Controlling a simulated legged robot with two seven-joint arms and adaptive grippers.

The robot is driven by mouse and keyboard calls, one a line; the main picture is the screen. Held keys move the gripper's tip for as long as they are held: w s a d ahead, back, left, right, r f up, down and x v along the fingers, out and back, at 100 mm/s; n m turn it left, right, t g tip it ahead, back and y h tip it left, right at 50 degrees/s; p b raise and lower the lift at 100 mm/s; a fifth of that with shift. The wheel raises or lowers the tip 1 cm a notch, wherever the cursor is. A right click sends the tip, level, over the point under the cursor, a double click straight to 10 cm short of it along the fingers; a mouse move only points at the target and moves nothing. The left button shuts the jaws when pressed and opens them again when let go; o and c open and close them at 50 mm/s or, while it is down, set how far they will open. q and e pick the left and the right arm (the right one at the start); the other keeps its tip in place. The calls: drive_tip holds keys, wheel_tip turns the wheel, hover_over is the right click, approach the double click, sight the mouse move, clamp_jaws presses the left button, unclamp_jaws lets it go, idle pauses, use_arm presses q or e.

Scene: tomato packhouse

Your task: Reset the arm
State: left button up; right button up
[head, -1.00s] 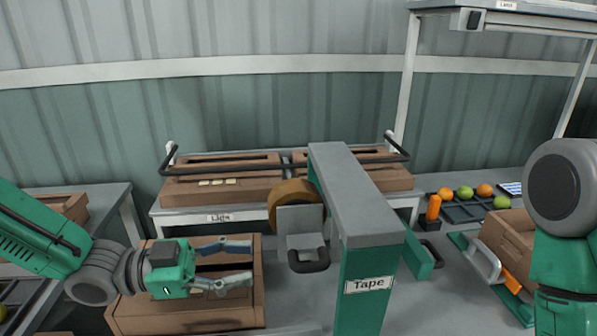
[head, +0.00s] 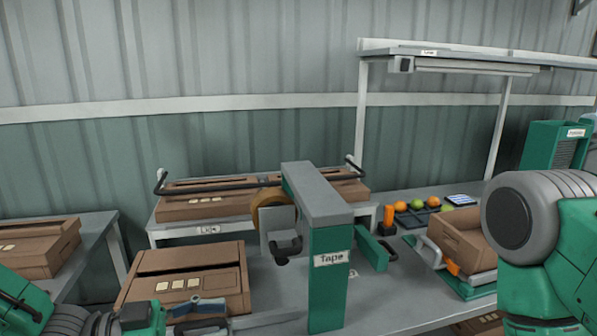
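My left gripper (head: 199,316) is at the bottom left of the head view, low in front of a closed brown box (head: 190,270). Its two fingers point right and are spread apart with nothing visible between them. The near finger is partly cut off by the picture's lower edge. My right arm shows as a large grey joint and green link at the right edge. My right gripper is out of the picture.
A green tape stand (head: 327,270) with a tan roll rises mid-bench. Boxes lie behind a black rail (head: 225,184). An open carton (head: 462,238) sits at right, near a tray of fruit (head: 413,217). Another box (head: 35,246) stands on the left table.

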use_arm(q)
drive_tip(key=s+a+f+n+y, duration=0.2)
drive_tip(key=s+f+n+y, duration=0.25)
drive_tip(key=f, duration=0.65)
drive_tip(key=s+a+f+n+y, duration=0.1)
drive_tip(key=s+f+n+y, duration=0.35)
drive_tip(key=f, duration=0.65)
drive_tip(key=s+a+f+n+g+y, duration=0.4)
drive_tip(key=s+a+f+n+y, duration=0.2)
drive_tip(key=s+a, duration=0.6)
wheel_tip(320, 180, down, 2)
drive_tip(key=shift+a+f+y+b, duration=0.1)
drive_tip(key=shift+a+y+b, duration=0.2)
drive_tip(key=shift+y, duration=0.7)
